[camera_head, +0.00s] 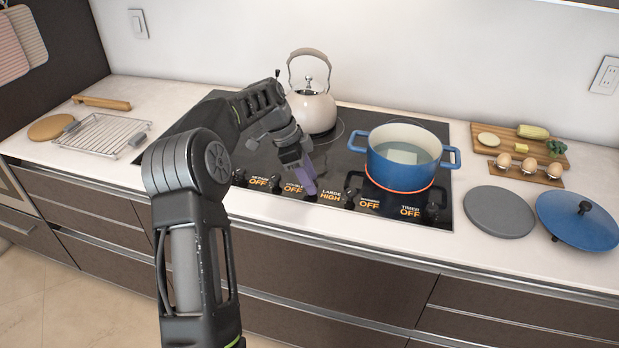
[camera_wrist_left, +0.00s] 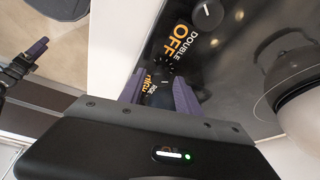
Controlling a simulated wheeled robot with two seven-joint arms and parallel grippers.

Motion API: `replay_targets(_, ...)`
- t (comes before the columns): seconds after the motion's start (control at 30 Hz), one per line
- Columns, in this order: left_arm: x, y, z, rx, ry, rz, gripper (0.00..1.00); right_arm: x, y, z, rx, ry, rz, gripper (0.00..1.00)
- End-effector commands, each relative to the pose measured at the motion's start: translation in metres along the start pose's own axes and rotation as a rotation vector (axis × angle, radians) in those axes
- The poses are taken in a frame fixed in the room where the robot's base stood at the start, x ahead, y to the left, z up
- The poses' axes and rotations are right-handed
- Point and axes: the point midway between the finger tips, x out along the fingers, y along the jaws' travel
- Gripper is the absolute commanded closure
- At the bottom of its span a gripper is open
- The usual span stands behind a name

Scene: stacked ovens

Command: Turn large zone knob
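The black glass cooktop (camera_head: 448,222) has a row of black knobs and orange labels along its front edge. The large zone label (camera_head: 330,194) reads HIGH. My left gripper (camera_head: 306,184) has purple fingers pointing down at the panel, just left of that label. The fingers cover the large zone knob there. In the left wrist view the two purple fingers (camera_wrist_left: 158,92) are apart, with the label between them; I cannot make out contact with the knob. My right gripper (camera_wrist_left: 25,58) shows partly at the left edge of that view, its opening unclear.
A blue pot (camera_head: 405,158) stands on a glowing red ring, right of my left gripper. A cream kettle (camera_head: 312,108) stands behind it. A grey round mat (camera_head: 499,212), a blue lid (camera_head: 582,220) and boards with food are at right. A wire rack (camera_head: 102,134) lies left.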

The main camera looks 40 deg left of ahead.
Motion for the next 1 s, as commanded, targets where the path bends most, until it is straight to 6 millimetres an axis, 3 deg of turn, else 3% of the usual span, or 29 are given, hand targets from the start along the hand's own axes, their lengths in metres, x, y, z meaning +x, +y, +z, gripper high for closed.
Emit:
replay_targets(0.47,-0.007,-0.001,0.0,0.0,0.001,-0.002,0.53,0.001,0.001,0.0,0.0,0.0,0.0,0.0)
replay_targets(0.77,-0.053,-0.001,0.0,0.0,0.001,-0.003,0.53,0.005,0.002,0.0,0.0,0.0,0.0,0.0)
replay_targets(0.8,-0.064,-0.001,-0.002,-0.001,0.001,-0.002,0.53,-0.003,-0.001,0.0,0.001,0.0,0.001,0.0)
replay_targets(1.0,-0.079,0.0,-0.001,0.0,0.001,0.0,0.53,-0.01,-0.004,0.001,0.001,-0.002,0.002,0.0)
